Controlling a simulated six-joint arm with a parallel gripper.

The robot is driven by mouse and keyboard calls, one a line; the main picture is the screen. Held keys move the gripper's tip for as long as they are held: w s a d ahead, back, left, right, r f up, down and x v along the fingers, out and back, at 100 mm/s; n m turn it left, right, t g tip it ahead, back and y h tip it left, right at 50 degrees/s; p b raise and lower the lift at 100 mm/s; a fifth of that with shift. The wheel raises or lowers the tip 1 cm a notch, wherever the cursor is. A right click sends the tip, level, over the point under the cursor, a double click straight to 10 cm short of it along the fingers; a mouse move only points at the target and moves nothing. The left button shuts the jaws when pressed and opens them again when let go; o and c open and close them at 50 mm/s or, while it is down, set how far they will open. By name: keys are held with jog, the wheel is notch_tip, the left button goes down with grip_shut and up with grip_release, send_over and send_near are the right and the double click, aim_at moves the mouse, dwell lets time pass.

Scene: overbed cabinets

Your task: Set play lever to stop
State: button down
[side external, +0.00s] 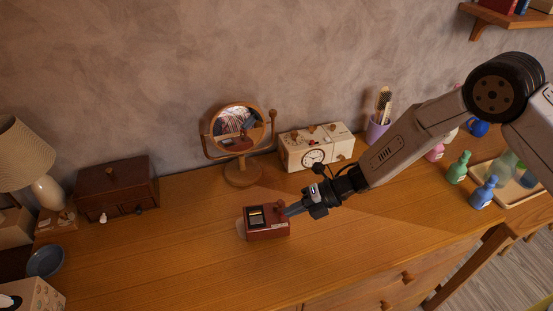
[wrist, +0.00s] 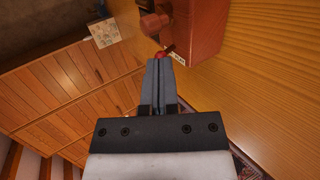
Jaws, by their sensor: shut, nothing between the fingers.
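A small red-brown box-shaped device (side external: 267,231) with a dark top window stands on the wooden dresser top. A round brown knob (side external: 281,206) sticks up at its right side. In the wrist view the red-brown body (wrist: 200,28) fills the top, with a brown knob (wrist: 153,23) on its left. A small bright red tip (wrist: 160,55), which looks like the lever, shows beside a white label (wrist: 178,58). My gripper (side external: 290,210) is shut and empty at the device's right side. Its fingertips (wrist: 160,63) are right at the red tip; I cannot tell whether they touch. The lever's setting is not readable.
A round mirror (side external: 238,127) on a stand and a cream box with a dial (side external: 332,149) stand behind. A dark brown chest (side external: 116,188) is at the left. Bottles (side external: 484,193) stand at the right. The dresser top (side external: 170,265) in front is clear.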

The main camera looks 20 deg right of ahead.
jog(key=shift+w+a+r+h, duration=0.1)
jog(key=shift+a+r+h, duration=0.25)
jog(key=shift+h, duration=0.65)
jog(key=shift+a+h, duration=0.2)
jog(key=shift+h, duration=0.1)
jog(key=shift+w+a+r, duration=0.1)
jog(key=shift+a+r, duration=0.1)
jog(key=shift+a, duration=0.3)
jog(key=shift+r, duration=0.2)
jog(key=shift+r, duration=0.55)
jog(key=shift+r, duration=0.15)
jog(key=s+d+r, duration=0.2)
jog(key=d+r, duration=0.4)
jog(key=r, duration=0.6)
dwell(0.6)
